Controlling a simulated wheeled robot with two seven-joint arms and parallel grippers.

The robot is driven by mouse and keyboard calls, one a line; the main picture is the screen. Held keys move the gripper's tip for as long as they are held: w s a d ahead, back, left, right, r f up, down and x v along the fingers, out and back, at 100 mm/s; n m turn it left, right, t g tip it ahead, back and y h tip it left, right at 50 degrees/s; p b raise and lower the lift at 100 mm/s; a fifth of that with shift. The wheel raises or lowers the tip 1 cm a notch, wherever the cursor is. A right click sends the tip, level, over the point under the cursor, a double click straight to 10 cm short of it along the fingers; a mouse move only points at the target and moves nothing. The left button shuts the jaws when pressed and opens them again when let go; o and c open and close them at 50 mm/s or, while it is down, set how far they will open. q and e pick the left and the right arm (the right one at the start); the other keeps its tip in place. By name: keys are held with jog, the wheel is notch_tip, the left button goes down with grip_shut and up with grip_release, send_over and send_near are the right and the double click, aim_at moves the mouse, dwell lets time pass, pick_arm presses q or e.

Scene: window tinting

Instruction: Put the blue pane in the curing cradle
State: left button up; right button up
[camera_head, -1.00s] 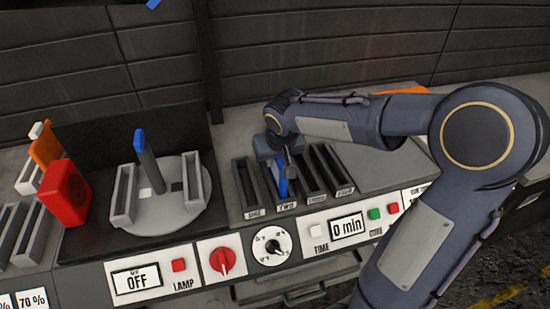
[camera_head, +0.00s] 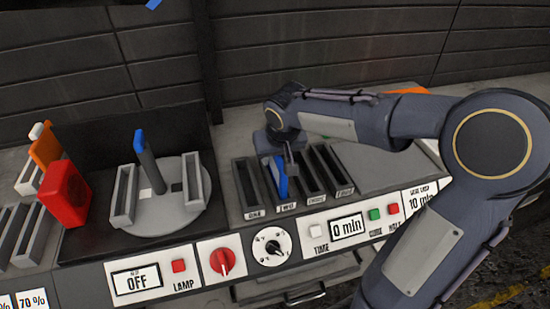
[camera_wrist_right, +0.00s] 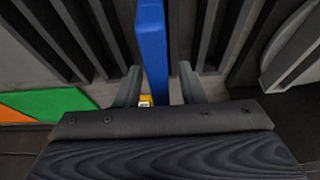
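The blue pane (camera_head: 281,181) stands on edge in the slot marked TWO of the curing cradle (camera_head: 243,187), a dark rack with several slots. My right gripper (camera_head: 283,160) is just above that slot and hides part of the pane in the head view. In the right wrist view, the blue pane (camera_wrist_right: 153,50) lies between the two fingers (camera_wrist_right: 160,82). The fingers are apart, with a visible gap on the right side of the pane. My left gripper is not in view.
A round turntable (camera_head: 178,215) with grey holders and an upright blue-topped grey piece (camera_head: 149,165) stands left of the cradle. A red block (camera_head: 64,193) and an orange piece (camera_head: 45,145) are farther left. A control panel (camera_head: 140,281) runs along the front.

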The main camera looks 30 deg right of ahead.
jog(key=v, duration=0.9)
jog(key=shift+s+a+r, duration=0.1)
jog(key=shift+s+r, duration=0.1)
jog(key=shift+r, duration=0.05)
jog(key=shift+s+r, duration=0.15)
jog(key=shift+s, duration=0.15)
jog(key=s+a+f+y, duration=0.2)
jog(key=s+a+f, duration=0.1)
jog(key=s, duration=0.6)
jog(key=s+a+f+n+t+y, duration=0.1)
jog(key=s+a+f+y, duration=0.1)
jog(key=s+f, duration=0.4)
jog(key=s+a, duration=0.1)
jog(key=s, duration=0.2)
jog(key=shift+a+f+y, duration=0.2)
jog(key=shift+y, duration=0.2)
